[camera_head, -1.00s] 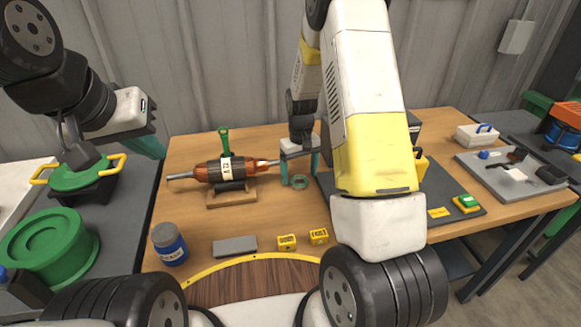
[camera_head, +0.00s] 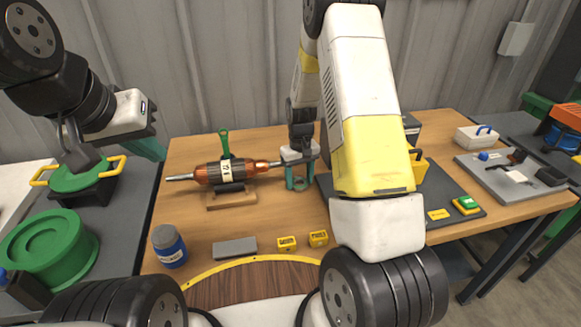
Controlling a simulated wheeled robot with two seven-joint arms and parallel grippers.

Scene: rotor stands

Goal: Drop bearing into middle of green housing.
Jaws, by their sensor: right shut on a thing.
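My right gripper (camera_head: 299,178) points down over the wooden table, right of the rotor. Its teal fingers are shut on a small grey-green ring, the bearing (camera_head: 297,185), at or just above the tabletop; I cannot tell which. A green round part with yellow handles (camera_head: 78,179), which looks like the green housing, sits on a black stand at the far left. Its middle is partly hidden by my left arm. My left gripper (camera_head: 152,148) is in the air to the right of the housing, and its finger opening is not clear.
An orange and black rotor (camera_head: 224,171) lies on a wooden stand. A large green drum (camera_head: 48,248) stands at the lower left. A blue and grey jar (camera_head: 168,245), a grey block (camera_head: 235,247) and yellow blocks (camera_head: 318,238) are near the front. A grey tray (camera_head: 513,174) lies at right.

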